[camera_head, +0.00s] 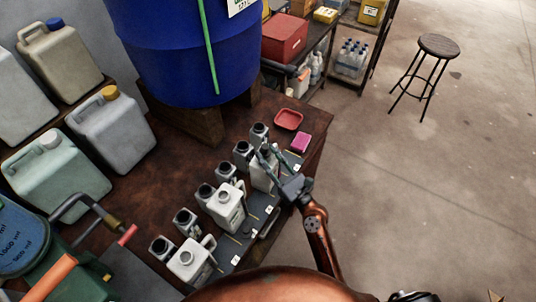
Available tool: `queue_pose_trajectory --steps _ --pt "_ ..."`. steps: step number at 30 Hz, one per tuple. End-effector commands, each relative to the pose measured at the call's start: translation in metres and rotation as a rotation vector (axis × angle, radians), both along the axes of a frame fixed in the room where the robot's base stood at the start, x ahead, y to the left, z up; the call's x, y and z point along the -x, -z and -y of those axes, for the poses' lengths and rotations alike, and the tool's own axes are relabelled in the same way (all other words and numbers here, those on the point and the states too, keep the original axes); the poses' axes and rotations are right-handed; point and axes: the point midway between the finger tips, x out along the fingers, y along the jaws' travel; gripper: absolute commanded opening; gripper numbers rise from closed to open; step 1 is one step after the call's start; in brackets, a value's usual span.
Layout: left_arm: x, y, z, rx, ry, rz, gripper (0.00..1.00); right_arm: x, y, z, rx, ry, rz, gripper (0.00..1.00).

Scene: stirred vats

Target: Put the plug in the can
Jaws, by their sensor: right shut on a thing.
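Three pale cans with handles stand in a row along the front of the brown table: a near one (187,262), a middle one (228,210) and a far one (262,176). The near and middle cans show round necks on top. My right gripper (265,152) is over the top of the far can, its fingers closed around a small dark thing that appears to be the plug. The fingers largely hide the plug and the can's neck, so I cannot tell whether the plug sits in the neck. My left gripper is not in view.
Several grey holders with black round tops (205,191) stand behind the cans. A red tray (288,119) and a pink block (300,142) lie at the table's far end. A blue vat (185,50) and large jugs (110,130) stand behind.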

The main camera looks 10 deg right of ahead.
Motion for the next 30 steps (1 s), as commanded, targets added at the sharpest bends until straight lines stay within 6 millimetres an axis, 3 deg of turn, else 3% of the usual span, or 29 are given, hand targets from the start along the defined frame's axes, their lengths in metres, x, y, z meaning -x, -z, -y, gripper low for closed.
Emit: queue_pose_trajectory --steps 30 --pt "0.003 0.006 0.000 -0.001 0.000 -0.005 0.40 0.002 0.020 -0.001 0.004 -0.006 -0.017 0.15"
